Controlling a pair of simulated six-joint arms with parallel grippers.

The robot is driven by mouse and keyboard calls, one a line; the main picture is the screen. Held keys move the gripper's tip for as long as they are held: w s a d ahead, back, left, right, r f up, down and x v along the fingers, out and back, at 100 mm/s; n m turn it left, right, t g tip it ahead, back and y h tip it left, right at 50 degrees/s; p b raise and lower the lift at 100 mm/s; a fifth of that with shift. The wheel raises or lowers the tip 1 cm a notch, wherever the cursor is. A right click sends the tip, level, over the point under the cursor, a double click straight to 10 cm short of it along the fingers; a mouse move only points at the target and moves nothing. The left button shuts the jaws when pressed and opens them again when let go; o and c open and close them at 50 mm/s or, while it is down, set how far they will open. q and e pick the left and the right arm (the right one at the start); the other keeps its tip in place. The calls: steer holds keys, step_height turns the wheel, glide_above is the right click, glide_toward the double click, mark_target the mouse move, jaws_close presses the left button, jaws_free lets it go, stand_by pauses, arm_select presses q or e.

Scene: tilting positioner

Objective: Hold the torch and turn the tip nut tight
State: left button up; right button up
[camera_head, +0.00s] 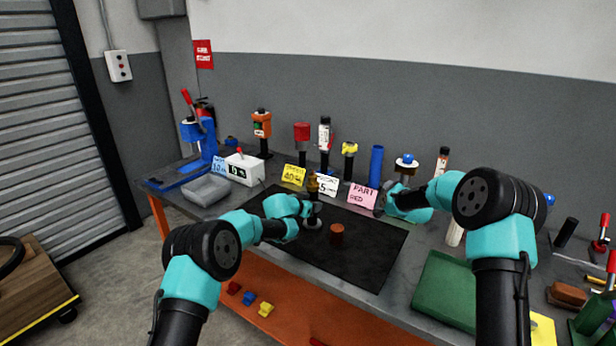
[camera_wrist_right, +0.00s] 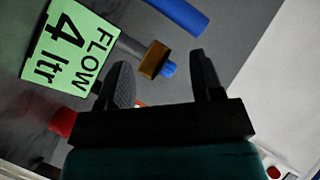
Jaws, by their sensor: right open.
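In the right wrist view, a brass-coloured nut (camera_wrist_right: 153,60) with a short blue end sits on a dark shaft. It appears beyond and between the spread fingers of my right gripper (camera_wrist_right: 160,82), which is open and empty. In the head view, a brass-and-dark upright piece (camera_head: 313,184) stands close to my left gripper (camera_head: 312,212), over the black mat. I cannot tell for certain whether it is the torch, or whether the left fingers are shut on it. My right gripper also shows in the head view (camera_head: 383,201), right of that piece, its fingertips hard to make out.
A brown cylinder (camera_head: 337,233) stands on the black mat (camera_head: 355,262). Cards and upright tools line the back, including a blue cylinder (camera_head: 375,166). A green card (camera_wrist_right: 70,43) lies near the nut in the wrist view.

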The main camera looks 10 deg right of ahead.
steer(key=w+a+r+n+t+y, duration=0.3)
steer(key=w+a+r+n+y, duration=0.2)
steer(key=a+r+n+y, duration=0.45)
steer(key=n+g+y, duration=0.8)
steer(key=n+g, duration=0.2)
steer(key=n, duration=0.4)
glide_toward(308, 183)
steer(key=d+r, duration=0.1)
steer(key=s+r, duration=0.1)
steer(key=r, duration=0.1)
steer(key=shift+d, duration=0.35)
steer(key=x, duration=1.2)
steer(key=shift+r, duration=0.1)
steer(key=c, duration=0.9)
